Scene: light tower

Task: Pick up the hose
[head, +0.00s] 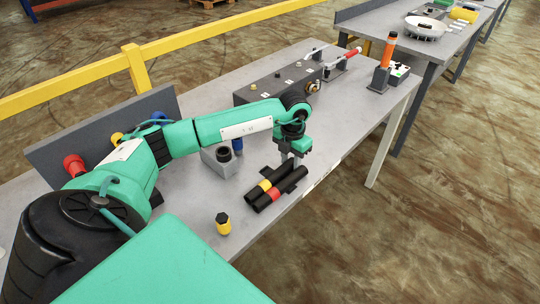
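Two black tube-like pieces lie side by side near the table's front edge. One has a yellow band (265,184) and the other has a red band (273,195). They are the most hose-like things here, but I cannot tell for sure which thing is the hose. My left gripper (295,161) points down at the far right end of these pieces, and its fingertips partly overlap them in the picture. I cannot tell whether it touches them or how far apart its fingers are. My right gripper is not in view.
A dark grey box (270,88) with fittings stands at the table's back. A grey block (219,160) and a yellow-black piece (223,224) stand left of the tubes. An orange-topped post (388,50) stands at the far right end. The table surface right of the tubes is clear.

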